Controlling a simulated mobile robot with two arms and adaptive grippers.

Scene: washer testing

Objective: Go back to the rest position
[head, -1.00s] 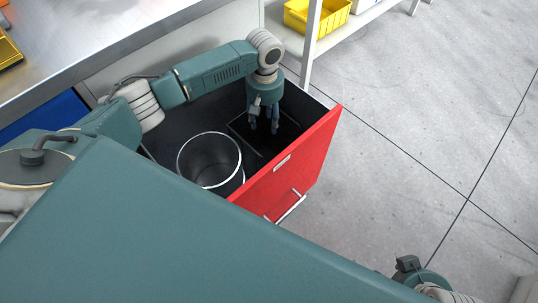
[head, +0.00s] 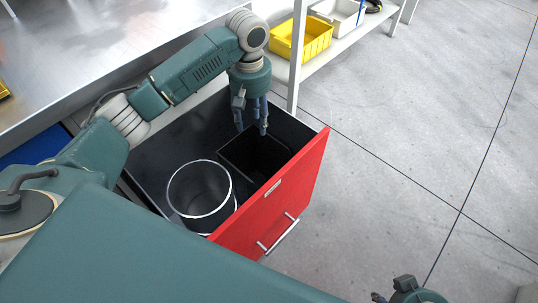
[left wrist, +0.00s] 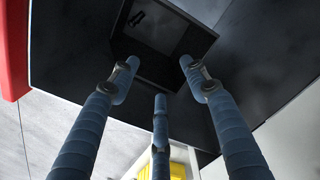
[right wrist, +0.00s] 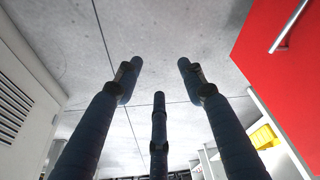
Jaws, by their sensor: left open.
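My left gripper (head: 252,128) hangs fingers-down over the open red-fronted drawer (head: 280,195), above the square black bin (head: 240,160). In the left wrist view its fingers (left wrist: 157,80) are spread and empty, with the dark bin opening (left wrist: 160,35) beyond them. A small marking or object shows faintly inside that opening; I cannot tell which. My right gripper (head: 397,292) shows only partly at the bottom edge of the head view. In the right wrist view its fingers (right wrist: 160,75) are apart with nothing between them, pointing over the bare floor.
A round metal-rimmed bin (head: 202,190) stands in the drawer beside the square one. A metal worktop (head: 90,45) lies at upper left. A shelf rack with a yellow bin (head: 300,40) and its upright post (head: 297,60) stand close behind the left gripper. The grey floor (head: 420,130) at right is clear.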

